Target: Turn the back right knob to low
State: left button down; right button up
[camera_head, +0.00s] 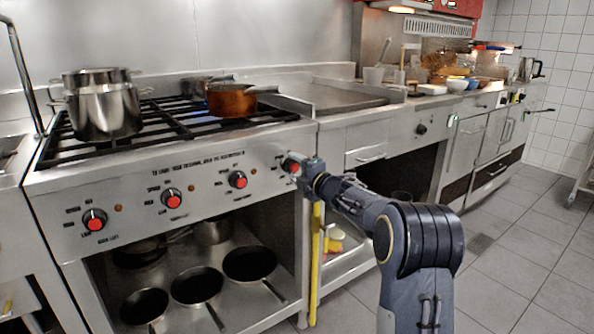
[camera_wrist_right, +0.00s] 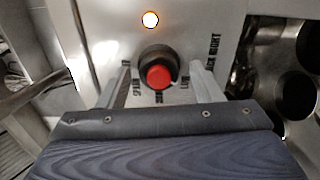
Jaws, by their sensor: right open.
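The back right knob, a black dial with a red cap, is the rightmost on the stove's front panel in the head view (camera_head: 291,165). In the right wrist view the knob (camera_wrist_right: 159,77) sits in the middle, with printed labels around it, one ending in "RIGHT". My right gripper (camera_head: 299,169) is at this knob. In the wrist view its two grey fingers (camera_wrist_right: 160,88) stand open on either side of the knob, with visible gaps, and do not clearly touch it. The dial's exact setting is hard to read. My left gripper is not in view.
An indicator light (camera_wrist_right: 151,19) glows beside the knob. Other red knobs (camera_head: 238,179) sit to the left on the panel. A steel pot (camera_head: 103,110) and a copper pan (camera_head: 232,101) stand on the burners. Black pans (camera_head: 197,286) lie on the shelf below.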

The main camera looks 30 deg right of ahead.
jog(key=shift+s, duration=0.15)
jog(key=s, duration=0.7)
jog(key=shift+s+d+p, duration=0.3)
jog(key=shift+p, duration=0.15)
